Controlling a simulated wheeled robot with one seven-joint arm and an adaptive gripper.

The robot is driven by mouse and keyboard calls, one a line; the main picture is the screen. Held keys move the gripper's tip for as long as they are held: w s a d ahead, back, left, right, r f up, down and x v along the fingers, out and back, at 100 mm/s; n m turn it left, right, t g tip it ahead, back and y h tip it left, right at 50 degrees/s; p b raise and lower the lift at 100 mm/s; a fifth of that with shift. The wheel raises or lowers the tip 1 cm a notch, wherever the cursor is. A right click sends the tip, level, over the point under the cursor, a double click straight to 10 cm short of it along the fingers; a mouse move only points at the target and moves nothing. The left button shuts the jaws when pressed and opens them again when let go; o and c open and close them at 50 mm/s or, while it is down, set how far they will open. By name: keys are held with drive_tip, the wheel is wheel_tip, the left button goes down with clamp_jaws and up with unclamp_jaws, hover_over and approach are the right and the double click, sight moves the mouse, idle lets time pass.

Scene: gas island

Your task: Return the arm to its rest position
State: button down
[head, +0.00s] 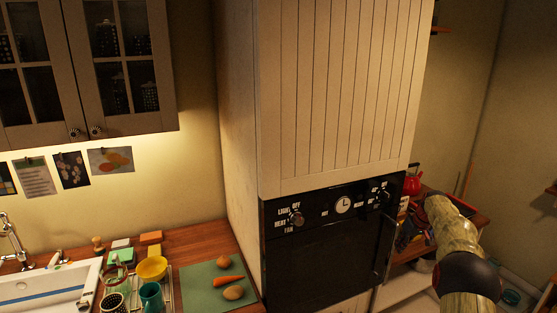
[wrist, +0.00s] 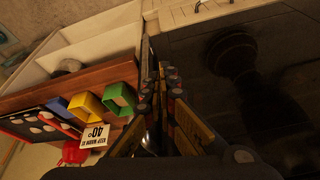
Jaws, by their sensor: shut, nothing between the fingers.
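My arm enters the head view at the lower right. Its pale, mottled links and a dark joint stand in front of the area right of the oven. My gripper (wrist: 166,75) shows in the wrist view with its dark, yellow-marked fingers together and nothing between them. The fingers are beside the dark glass front of the oven (wrist: 250,60), which mirrors a dark arm shape. In the head view the oven (head: 325,255) is black with knobs and a clock, and my gripper is hard to make out near its right edge.
In the wrist view, a wooden shelf (wrist: 65,80) carries green, yellow and blue boxes, a "40" sign (wrist: 96,137) and a red object (wrist: 74,153).

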drive_tip(key=s+a+f+m+g, duration=0.2)
drive_tip(key=s+a+f, duration=0.1)
drive_tip(key=s+f, duration=0.4)
drive_tip(key=s+a+r+t+b, duration=0.1)
drive_tip(key=s+a+r+b, duration=0.2)
drive_tip(key=s+a, duration=0.7)
drive_tip(key=s+a+r+t+b, duration=0.1)
drive_tip(key=s+a+r+b, duration=0.2)
drive_tip(key=s, duration=1.8)
drive_tip(key=s+a+r+n+t+h+b, duration=0.1)
drive_tip(key=s+a+r+b, duration=0.2)
drive_tip(key=s+a+r, duration=0.5)
drive_tip(key=s+a, duration=0.7)
drive_tip(key=a, duration=0.2)
drive_tip(key=shift+s+r+t+b, duration=0.3)
drive_tip(key=shift+s+r, duration=0.1)
drive_tip(key=c, duration=2.6)
unclamp_jaws()
drive_tip(key=shift+a, duration=0.1)
